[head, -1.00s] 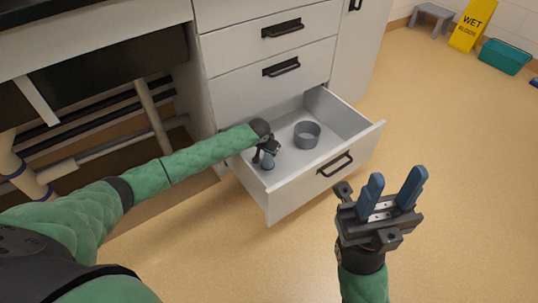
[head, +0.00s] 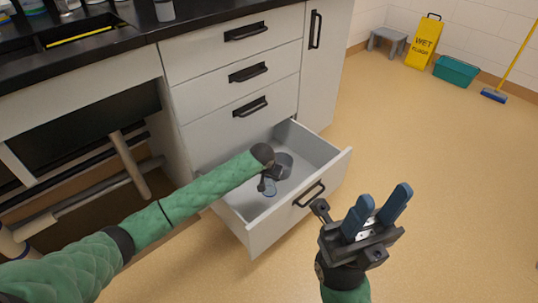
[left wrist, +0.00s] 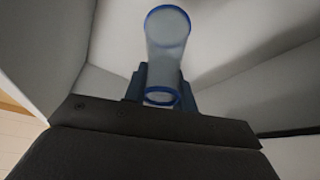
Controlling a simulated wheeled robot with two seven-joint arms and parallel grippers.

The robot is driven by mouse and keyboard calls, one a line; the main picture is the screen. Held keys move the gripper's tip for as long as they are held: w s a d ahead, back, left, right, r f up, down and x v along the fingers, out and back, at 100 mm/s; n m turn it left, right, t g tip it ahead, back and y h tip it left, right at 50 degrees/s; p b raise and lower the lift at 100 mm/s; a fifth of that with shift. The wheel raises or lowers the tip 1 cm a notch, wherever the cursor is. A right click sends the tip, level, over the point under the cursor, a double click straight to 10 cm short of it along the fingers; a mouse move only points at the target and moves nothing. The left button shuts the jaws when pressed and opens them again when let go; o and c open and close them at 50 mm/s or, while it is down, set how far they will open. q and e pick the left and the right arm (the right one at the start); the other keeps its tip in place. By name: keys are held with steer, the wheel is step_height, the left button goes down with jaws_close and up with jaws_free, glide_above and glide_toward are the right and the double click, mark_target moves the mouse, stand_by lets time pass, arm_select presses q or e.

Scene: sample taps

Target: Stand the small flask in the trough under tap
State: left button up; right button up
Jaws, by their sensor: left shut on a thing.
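The small flask (left wrist: 167,45) is see-through with blue rims and fills the middle of the left wrist view. In the head view the flask (head: 269,188) shows small inside the open drawer (head: 256,238). My left gripper (head: 266,182) reaches down into the drawer and is shut on the flask. The wrist partly hides it, and I cannot tell whether the flask touches the drawer floor. My right gripper (head: 384,196) is empty, its two blue fingers apart, in front of the drawer. No tap is clearly in view.
The dark counter (head: 200,22) above has a recess with a yellow strip (head: 80,36). A yellow wet-floor sign (head: 424,42), teal tub (head: 456,71) and grey stool (head: 387,40) stand far off.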

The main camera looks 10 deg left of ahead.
arm_select(q)
steer(key=shift+d+r, duration=0.15)
steer(key=shift+d, duration=0.05)
